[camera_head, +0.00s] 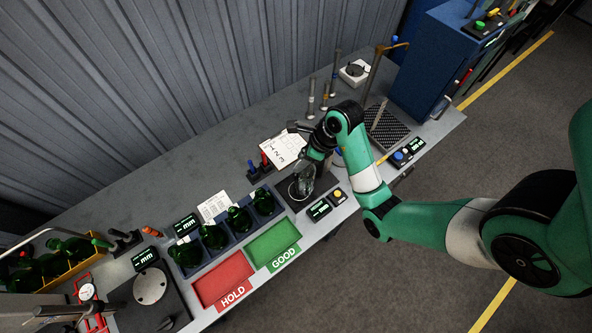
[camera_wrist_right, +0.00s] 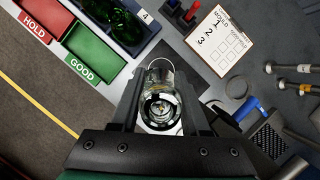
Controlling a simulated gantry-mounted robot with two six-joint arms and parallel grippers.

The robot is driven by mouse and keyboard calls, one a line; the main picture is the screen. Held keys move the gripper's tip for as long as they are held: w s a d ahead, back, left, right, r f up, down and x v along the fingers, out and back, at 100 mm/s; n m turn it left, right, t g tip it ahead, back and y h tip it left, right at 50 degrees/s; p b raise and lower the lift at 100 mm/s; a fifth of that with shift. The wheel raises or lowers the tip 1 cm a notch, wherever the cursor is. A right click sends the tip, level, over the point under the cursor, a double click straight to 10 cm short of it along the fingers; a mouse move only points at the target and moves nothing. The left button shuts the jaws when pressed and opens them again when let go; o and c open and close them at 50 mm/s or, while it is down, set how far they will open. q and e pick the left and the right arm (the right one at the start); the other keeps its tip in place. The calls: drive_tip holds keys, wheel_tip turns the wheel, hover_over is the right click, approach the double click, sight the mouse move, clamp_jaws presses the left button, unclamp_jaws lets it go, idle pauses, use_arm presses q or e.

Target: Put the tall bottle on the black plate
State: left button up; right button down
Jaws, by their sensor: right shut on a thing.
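My right gripper (camera_head: 308,172) is shut on a clear glass bottle (camera_head: 304,184), over a dark square plate (camera_head: 291,203) near the bench's front edge. In the right wrist view, the bottle (camera_wrist_right: 160,82) is between the two fingers (camera_wrist_right: 160,112), seen nearly along its length from its round end. The dark plate (camera_wrist_right: 184,62) shows behind it. I cannot tell whether the bottle touches the plate. Several dark green bottles (camera_head: 214,237) stand in a blue rack to the left.
A green GOOD tray (camera_head: 273,246) and a red HOLD tray (camera_head: 222,279) lie to the left. A small display (camera_head: 319,209) with a yellow button stands close by the plate. A clipboard (camera_head: 284,148) lies behind. A round turntable (camera_head: 150,286) is at the far left.

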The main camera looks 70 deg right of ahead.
drive_tip(key=shift+w+d+f+b, duration=0.1)
drive_tip(key=shift+w+f+b, duration=0.15)
drive_tip(key=shift+f, duration=0.2)
drive_tip(key=shift+w+d+f+b, duration=0.1)
drive_tip(key=shift+w+f+b, duration=0.1)
drive_tip(key=shift+f, duration=0.2)
use_arm(q)
wheel_tip(320, 180, down, 2)
drive_tip(key=shift+f, duration=0.25)
use_arm(e)
drive_tip(key=shift+w+d, duration=0.1)
drive_tip(key=shift+w, duration=0.15)
use_arm(q)
wheel_tip(320, 180, down, 3)
drive_tip(key=b, duration=0.3)
use_arm(e)
drive_tip(key=f, duration=0.4)
drive_tip(key=shift+w+d, duration=0.2)
drive_tip(key=shift+w, duration=0.15)
drive_tip(key=shift+f+b, duration=0.1)
drive_tip(key=shift+b, duration=0.2)
use_arm(q)
drive_tip(key=shift+f, duration=0.1)
use_arm(e)
drive_tip(key=shift+c, duration=1.9)
unclamp_jaws()
